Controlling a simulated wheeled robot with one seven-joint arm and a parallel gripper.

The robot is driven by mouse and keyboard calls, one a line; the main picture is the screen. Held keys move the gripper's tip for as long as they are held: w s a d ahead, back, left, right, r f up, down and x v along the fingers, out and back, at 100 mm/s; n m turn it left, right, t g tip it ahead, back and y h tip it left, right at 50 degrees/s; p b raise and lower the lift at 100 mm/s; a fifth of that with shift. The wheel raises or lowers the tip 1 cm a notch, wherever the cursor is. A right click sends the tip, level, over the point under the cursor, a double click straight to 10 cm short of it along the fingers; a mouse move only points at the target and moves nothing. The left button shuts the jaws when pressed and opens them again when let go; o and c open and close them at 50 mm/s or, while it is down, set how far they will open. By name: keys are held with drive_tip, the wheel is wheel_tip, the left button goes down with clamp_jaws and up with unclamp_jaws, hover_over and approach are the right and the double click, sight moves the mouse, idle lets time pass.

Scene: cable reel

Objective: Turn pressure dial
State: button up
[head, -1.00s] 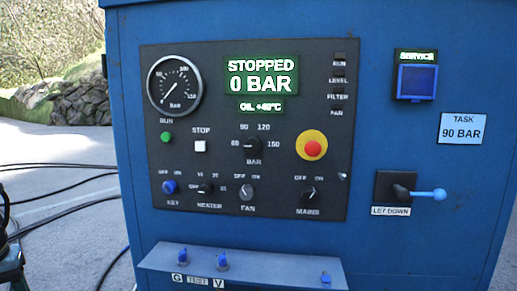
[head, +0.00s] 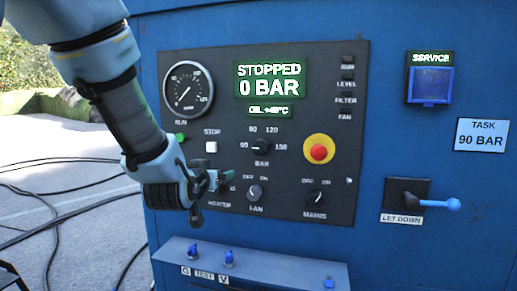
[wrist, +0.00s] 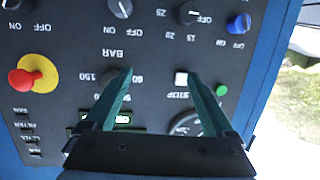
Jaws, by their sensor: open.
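The pressure dial (head: 261,147) is a small black knob above the word BAR, ringed by the marks 60, 90, 120 and 150. Its pointer appears to lie to the left, towards 60. My gripper (head: 222,181) is in front of the panel, below and left of the dial in the head view. The wrist view shows the panel upside down, with my gripper (wrist: 160,74) open and empty. The display (head: 270,82) reads STOPPED, 0 BAR. A label (head: 481,135) reads TASK 90 BAR.
Around the dial are a white stop button (head: 211,147), a red emergency button (head: 319,150), the fan knob (head: 255,191) and the mains knob (head: 316,197). A blue let-down lever (head: 440,203) sticks out at right. A ledge (head: 300,275) with blue valves juts out below.

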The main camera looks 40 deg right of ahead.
sight(260, 148)
drive_tip(key=s+d+r+m+h, duration=0.1)
drive_tip(key=s+d+r+h, duration=0.2)
drive_tip(key=s+d+r, duration=0.25)
drive_tip(key=p+x, duration=0.1)
drive_tip(key=x, duration=0.2)
drive_tip(key=p+x, duration=0.2)
drive_tip(key=x, duration=0.2)
drive_tip(key=f+p+x, duration=0.1)
drive_tip(key=x, duration=0.2)
drive_tip(key=shift+s+d+f, duration=0.1)
drive_tip(key=shift+s+d, duration=0.1)
drive_tip(key=shift+d, duration=0.35)
drive_tip(key=shift+c, duration=0.4)
drive_tip(key=c, duration=1.3)
drive_tip(key=shift+m, duration=0.3)
